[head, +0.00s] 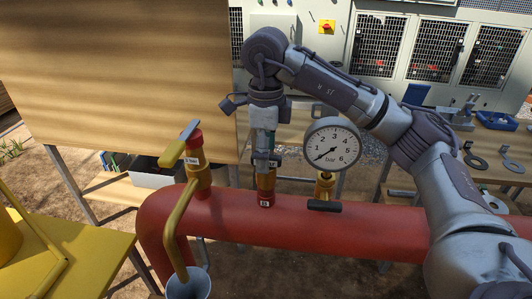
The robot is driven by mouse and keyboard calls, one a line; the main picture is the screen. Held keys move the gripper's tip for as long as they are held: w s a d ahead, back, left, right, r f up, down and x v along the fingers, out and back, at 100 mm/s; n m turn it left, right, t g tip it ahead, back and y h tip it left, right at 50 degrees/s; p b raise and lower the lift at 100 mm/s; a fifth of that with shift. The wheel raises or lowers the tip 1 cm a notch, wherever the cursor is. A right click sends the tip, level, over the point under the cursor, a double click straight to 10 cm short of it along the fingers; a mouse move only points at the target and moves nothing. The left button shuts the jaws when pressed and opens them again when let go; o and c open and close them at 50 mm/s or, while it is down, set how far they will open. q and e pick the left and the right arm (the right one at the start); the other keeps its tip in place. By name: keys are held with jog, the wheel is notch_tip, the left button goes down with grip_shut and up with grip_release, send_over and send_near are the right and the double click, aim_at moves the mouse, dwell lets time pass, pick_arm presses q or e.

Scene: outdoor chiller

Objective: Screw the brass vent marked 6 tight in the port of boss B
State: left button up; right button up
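The red pipe (340,225) runs across the view. Boss B (265,199), with a small "B" label, stands up from it near the middle. A brass body (267,181), apparently the vent, is upright on boss B. A pale label shows near its top, but its number is too small to read. My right gripper (265,160) comes in from the right and points straight down over boss B. Its fingers are close together around the upper part of the vent and hide it. How deep the thread sits cannot be seen. My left gripper is not in view.
Left of boss B stands a red-topped valve (196,160) with a yellow lever and a bent brass spout over a grey-blue cup (188,284). Right of it is a pressure gauge (332,146) on a brass valve with a black handle (324,206). A yellow table (75,265) is at left.

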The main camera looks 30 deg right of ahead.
notch_tip(320, 180, up, 11)
jog(key=p, duration=0.9)
jog(key=shift+r, duration=0.1)
notch_tip(320, 180, up, 12)
dwell(0.3)
